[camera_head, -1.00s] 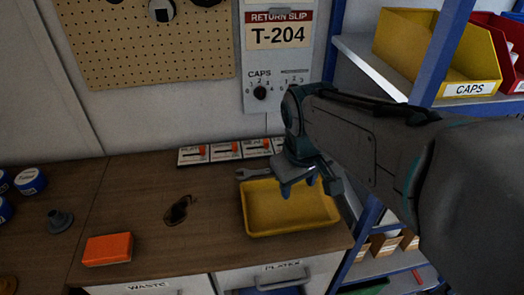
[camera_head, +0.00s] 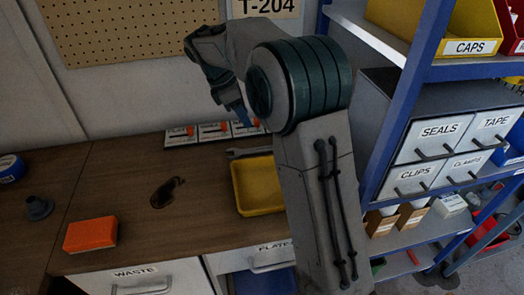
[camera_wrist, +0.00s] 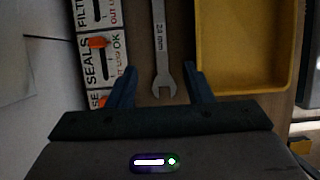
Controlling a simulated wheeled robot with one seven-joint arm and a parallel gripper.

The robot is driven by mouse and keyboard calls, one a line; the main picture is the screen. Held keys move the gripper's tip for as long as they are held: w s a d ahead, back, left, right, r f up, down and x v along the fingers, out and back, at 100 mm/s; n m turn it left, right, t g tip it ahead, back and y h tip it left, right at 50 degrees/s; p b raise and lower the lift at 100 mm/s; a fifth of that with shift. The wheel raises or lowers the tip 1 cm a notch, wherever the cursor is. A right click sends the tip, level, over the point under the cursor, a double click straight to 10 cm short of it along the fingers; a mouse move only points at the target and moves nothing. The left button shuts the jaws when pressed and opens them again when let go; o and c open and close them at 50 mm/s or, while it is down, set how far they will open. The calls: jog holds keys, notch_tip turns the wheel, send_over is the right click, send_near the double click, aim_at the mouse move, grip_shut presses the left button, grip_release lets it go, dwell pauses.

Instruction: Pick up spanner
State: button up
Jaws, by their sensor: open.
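The spanner (camera_wrist: 160,50) is grey metal and lies flat on the wooden bench, between the label cards and the yellow tray. In the wrist view its open jaw end points toward my gripper and sits between the two fingertips in the picture. My gripper (camera_wrist: 161,85) is open and empty, its fingers on either side of the spanner's head. Contact or height above it cannot be told. In the head view the spanner (camera_head: 245,152) shows only in part behind the tray, and my gripper (camera_head: 238,115) hangs above that area, partly hidden by my arm.
Label cards with orange sliders (camera_head: 205,135) stand along the wall. An orange block (camera_head: 90,235) and a dark stain-like patch (camera_head: 165,194) lie left on the bench. A blue shelf rack (camera_head: 405,90) stands right.

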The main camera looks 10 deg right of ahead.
send_near(262, 149)
jog(key=shift+w+d+f, duration=0.1)
jog(key=shift+d+f, duration=0.6)
jog(key=shift+a+x, duration=0.15)
jog(key=shift+x, duration=1.2)
jog(key=shift+a+x, duration=0.1)
jog(key=shift+x, duration=1.25)
jog(key=shift+f, duration=0.1)
jog(key=shift+c, duration=0.4)
grip_shut()
